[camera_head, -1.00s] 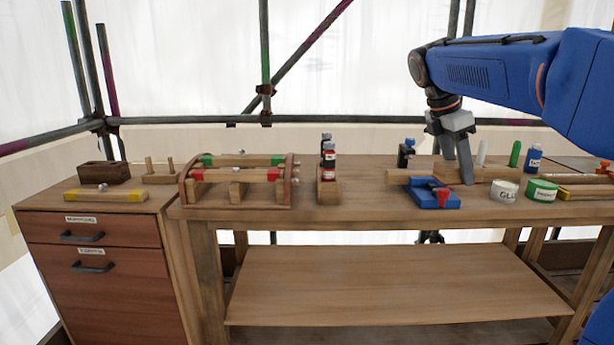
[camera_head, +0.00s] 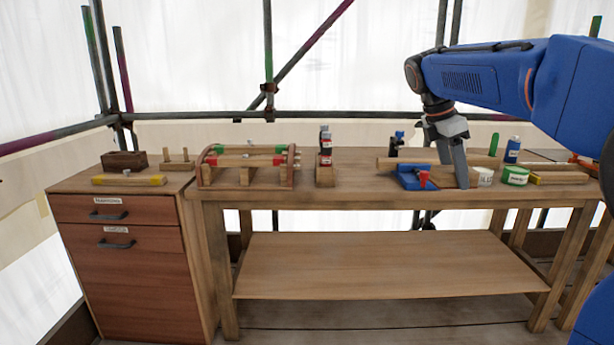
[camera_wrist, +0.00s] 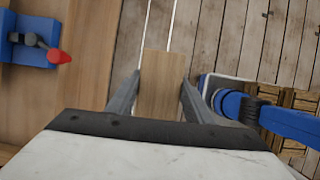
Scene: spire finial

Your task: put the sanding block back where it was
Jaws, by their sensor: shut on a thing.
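A light wooden block, which looks like the sanding block (camera_wrist: 162,85), sits between the fingers of my gripper (camera_wrist: 158,88) in the wrist view. The fingers are shut on its two sides. Below it in that view are the bench edge and floor planks. The vise also shows at upper left in the wrist view (camera_wrist: 38,40). The block is hard to make out in the head view.
The workbench (camera_head: 350,194) carries a wooden rack (camera_head: 248,166), bottles (camera_head: 326,140) on a stand, a white tub (camera_head: 483,176) and a green-labelled tub (camera_head: 515,176). The bench front between rack and vise is clear.

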